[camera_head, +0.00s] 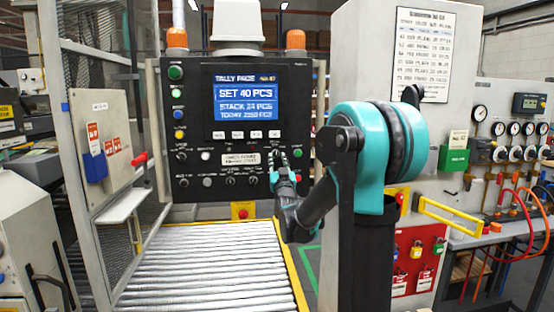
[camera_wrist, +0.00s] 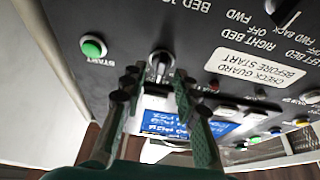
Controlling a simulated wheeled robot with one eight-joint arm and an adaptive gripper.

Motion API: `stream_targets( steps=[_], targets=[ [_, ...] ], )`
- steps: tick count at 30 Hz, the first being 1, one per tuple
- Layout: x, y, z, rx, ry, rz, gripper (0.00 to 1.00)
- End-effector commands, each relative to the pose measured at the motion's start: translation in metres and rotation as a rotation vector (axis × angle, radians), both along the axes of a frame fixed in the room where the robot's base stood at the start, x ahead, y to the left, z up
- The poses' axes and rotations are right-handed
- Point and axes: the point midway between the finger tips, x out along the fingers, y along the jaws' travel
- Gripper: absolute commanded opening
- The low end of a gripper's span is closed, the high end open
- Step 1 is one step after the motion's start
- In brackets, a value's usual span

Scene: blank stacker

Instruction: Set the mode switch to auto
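The black control panel (camera_head: 215,135) stands upright at the end of a roller bed. In the wrist view, a switch with a pale lever (camera_wrist: 160,64) sits on the panel (camera_wrist: 120,20), beside the green START button (camera_wrist: 93,47). I cannot read this switch's own label or setting; the mode switch is not clearly marked. My gripper (camera_wrist: 157,84) is open, with one fingertip on each side of this switch. I cannot tell whether they touch it. In the head view, my gripper (camera_head: 279,160) is at the panel's right side and hides part of it.
The panel's screen (camera_head: 240,95) reads "SET 40 PCS". Several other knobs and buttons lie close by, including a green button (camera_head: 297,153). A "CHECK GUARD BEFORE START" label (camera_wrist: 255,64) lies right of the switch in the wrist view. The roller bed (camera_head: 200,265) is empty.

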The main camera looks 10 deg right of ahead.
Motion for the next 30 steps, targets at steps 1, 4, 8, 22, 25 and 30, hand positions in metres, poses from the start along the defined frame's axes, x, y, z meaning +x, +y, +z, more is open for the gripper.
stream_targets(
  steps=[1, 4, 8, 22, 25, 30],
  targets=[
    [0.0046, -0.0001, 0.0017, 0.000, 0.000, 0.000, 0.30],
    [0.0101, 0.0000, 0.0040, 0.001, 0.000, 0.000, 0.30],
    [0.0127, 0.0000, 0.0052, 0.001, 0.000, 0.000, 0.30],
    [0.0123, 0.0001, 0.0051, 0.000, 0.000, 0.000, 0.00],
    [0.0122, 0.0001, 0.0050, 0.001, 0.000, 0.000, 0.00],
    [0.0122, 0.0005, 0.0050, 0.018, 0.000, 0.001, 0.00]
  ],
)
